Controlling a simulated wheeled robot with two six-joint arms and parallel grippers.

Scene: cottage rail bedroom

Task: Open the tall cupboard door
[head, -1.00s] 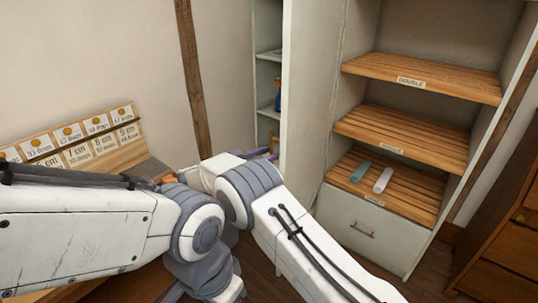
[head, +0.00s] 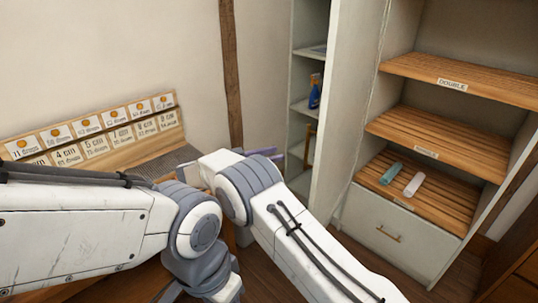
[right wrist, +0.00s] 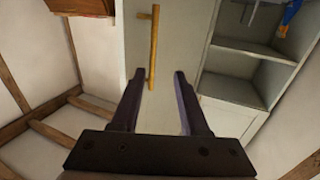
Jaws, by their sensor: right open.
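In the right wrist view a pale door (right wrist: 180,28) carries a long upright wooden bar handle (right wrist: 153,50). Pale open shelves (right wrist: 250,48) stand to the right of it. In the head view the tall narrow cupboard (head: 309,105) shows its shelves beside a tall pale panel (head: 348,90). I cannot tell from the head view whether this panel is the door. My right gripper (right wrist: 180,76) is open and empty, its dark fingers pointing at the door with the handle ahead, slightly left. In the head view its purple fingers (head: 281,156) show just before the cupboard opening. My left gripper is hidden.
A blue bottle (head: 315,92) stands on a cupboard shelf. To the right, an open wardrobe has slatted shelves (head: 440,130), two small rolls and a drawer (head: 395,235). A board of cards (head: 110,130) stands at left. A brown cabinet (head: 520,265) is at far right.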

